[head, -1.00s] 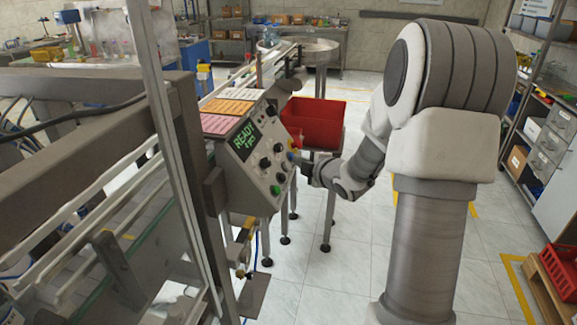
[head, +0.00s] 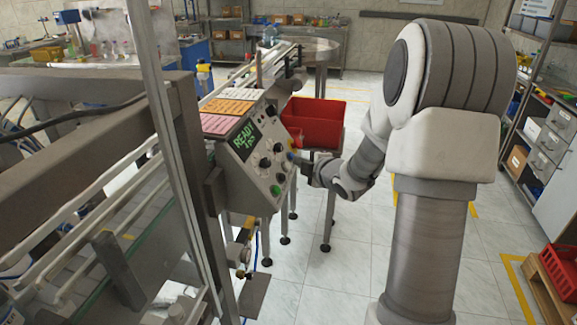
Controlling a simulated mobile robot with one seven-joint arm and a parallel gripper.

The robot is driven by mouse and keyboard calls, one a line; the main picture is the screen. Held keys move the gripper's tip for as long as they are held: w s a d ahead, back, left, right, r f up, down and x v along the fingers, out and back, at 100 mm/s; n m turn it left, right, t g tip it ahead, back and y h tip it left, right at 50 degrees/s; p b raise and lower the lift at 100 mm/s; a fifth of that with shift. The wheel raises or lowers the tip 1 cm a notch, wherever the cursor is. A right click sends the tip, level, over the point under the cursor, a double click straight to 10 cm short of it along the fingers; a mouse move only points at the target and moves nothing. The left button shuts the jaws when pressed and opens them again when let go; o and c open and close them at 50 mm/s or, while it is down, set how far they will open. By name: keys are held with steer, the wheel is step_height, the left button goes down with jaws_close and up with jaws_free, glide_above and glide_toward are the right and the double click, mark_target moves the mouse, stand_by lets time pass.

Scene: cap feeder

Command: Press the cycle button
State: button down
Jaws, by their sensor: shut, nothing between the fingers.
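A sloped grey control panel (head: 232,170) stands left of centre, with a small display (head: 246,140) reading "READY" in green. My gripper (head: 296,160) is shut and empty. Its tip is at the panel's right side, close to the blue button; I cannot tell whether it touches.
A red bin (head: 313,122) stands behind the panel, just beyond my gripper. A machine frame with a glass guard (head: 165,110) fills the left. A round feeder bowl (head: 312,48) is at the back. Shelves (head: 545,130) and a red crate (head: 560,262) are at right. Floor between is clear.

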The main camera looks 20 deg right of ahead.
steer(key=shift+a+f+b, duration=0.1)
steer(key=shift+f+b, duration=0.1)
steer(key=shift+b, duration=0.1)
steer(key=shift+w+a+f+b, duration=0.1)
steer(key=shift+w+a+b, duration=0.1)
steer(key=shift+b, duration=0.15)
